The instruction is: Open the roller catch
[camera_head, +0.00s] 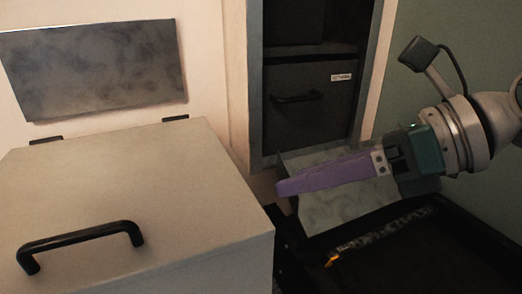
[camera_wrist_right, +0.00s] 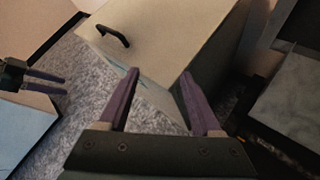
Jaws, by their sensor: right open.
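My right gripper (camera_head: 279,187) reaches in from the right in the head view, its purple fingers pointing left in front of a tilted grey plate (camera_head: 325,213). In the right wrist view the gripper (camera_wrist_right: 159,75) is open, with nothing between its fingers. My left gripper (camera_wrist_right: 64,86) shows at the left of that view, its two purple fingers apart and empty. A mottled strip with a small orange tip (camera_head: 332,260) lies in the black tray (camera_head: 470,235) below my right gripper. I cannot tell which part is the roller catch.
A pale box (camera_head: 190,165) with a black bar handle (camera_head: 80,241) fills the left; it also shows in the wrist view (camera_wrist_right: 160,50). A dark cabinet with a labelled drawer (camera_head: 325,115) stands behind. A grey panel (camera_head: 95,68) is on the wall. Speckled floor (camera_wrist_right: 75,90) shows below.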

